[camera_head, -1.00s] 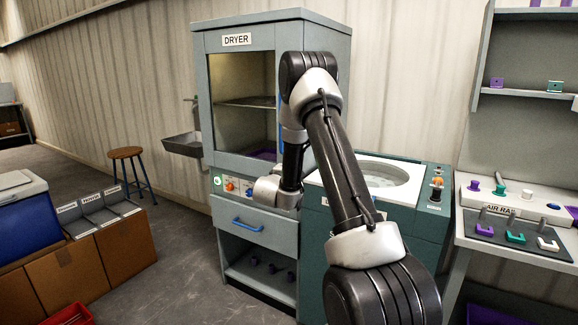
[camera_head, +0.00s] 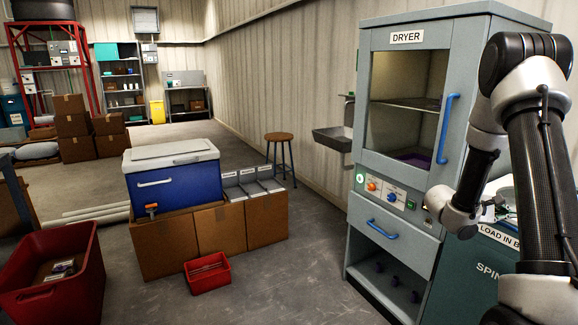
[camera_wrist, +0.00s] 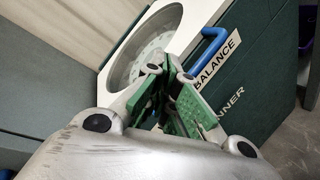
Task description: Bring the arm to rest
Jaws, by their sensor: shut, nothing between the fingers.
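My gripper (camera_wrist: 171,74) shows in the wrist view, its green-padded fingers shut with nothing between them. It points toward the top of the green spinner (camera_wrist: 262,80), near the round opening with its pale perforated drum and the blue handle. How far the fingertips are from the spinner cannot be told. In the head view my arm stands bent at the right, in front of the dryer's right edge and the spinner (camera_head: 492,262), and hides much of the spinner. The gripper is not clearly visible there.
The dryer (camera_head: 400,190) stands closed left of my arm, with blue handles. A wall sink (camera_head: 333,138) and a stool (camera_head: 280,138) are behind. A blue cooler (camera_head: 172,180) sits on cardboard boxes (camera_head: 222,235). Red bins (camera_head: 208,275) stand on the floor. Floor between boxes and dryer is clear.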

